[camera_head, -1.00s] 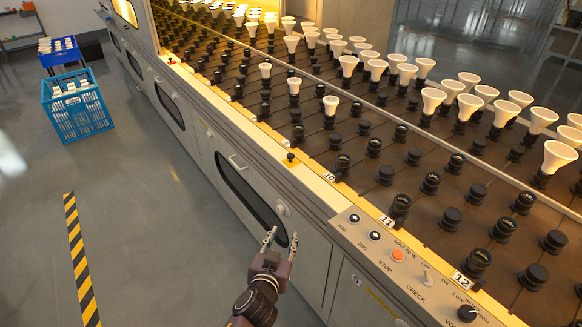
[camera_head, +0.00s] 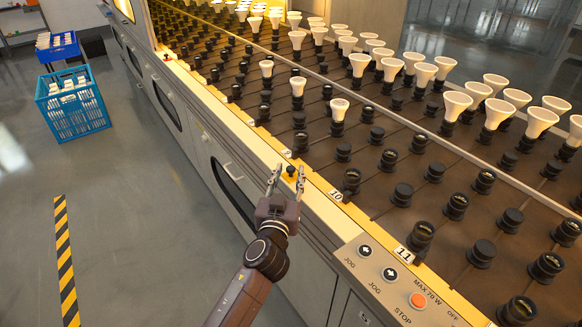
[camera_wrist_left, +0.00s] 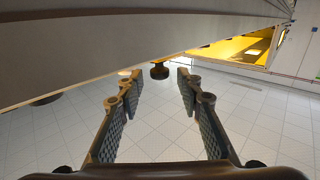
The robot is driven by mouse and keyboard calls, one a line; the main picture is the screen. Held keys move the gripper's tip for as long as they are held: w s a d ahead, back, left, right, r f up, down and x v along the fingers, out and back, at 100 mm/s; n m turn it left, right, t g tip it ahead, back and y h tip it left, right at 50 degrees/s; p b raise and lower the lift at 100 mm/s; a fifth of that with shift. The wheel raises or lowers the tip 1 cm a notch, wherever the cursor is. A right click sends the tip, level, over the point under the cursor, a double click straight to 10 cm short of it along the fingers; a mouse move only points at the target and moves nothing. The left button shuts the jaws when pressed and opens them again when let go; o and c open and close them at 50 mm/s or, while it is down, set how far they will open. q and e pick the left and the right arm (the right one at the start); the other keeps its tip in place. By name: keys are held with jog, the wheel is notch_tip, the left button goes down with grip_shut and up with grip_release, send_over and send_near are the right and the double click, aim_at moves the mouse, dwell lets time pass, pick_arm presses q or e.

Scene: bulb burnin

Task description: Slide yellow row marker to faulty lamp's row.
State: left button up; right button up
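The row marker, a small knob with a dark top and orange-yellow body (camera_head: 291,170), sits on the front rail of the lamp rack, near row label 10 (camera_head: 336,195). My left gripper (camera_head: 287,180) is open, its two fingers pointing toward the rail around the marker's place in the head view. In the left wrist view the marker (camera_wrist_left: 160,71) shows dark, just beyond and between the open fingertips (camera_wrist_left: 158,80), apart from them. White lamps (camera_head: 339,108) stand in some black sockets; I cannot tell which is faulty. My right gripper is not in view.
A control panel (camera_head: 385,280) with jog and stop buttons sits on the rail to the right, by row label 11 (camera_head: 403,252). A blue crate (camera_head: 75,110) stands on the floor at left. The floor before the rack is clear.

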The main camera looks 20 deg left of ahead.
pick_arm(q)
jog(key=shift+w+a, duration=0.2)
jog(key=shift+w, duration=1.15)
jog(key=shift+c, duration=0.5)
grip_shut()
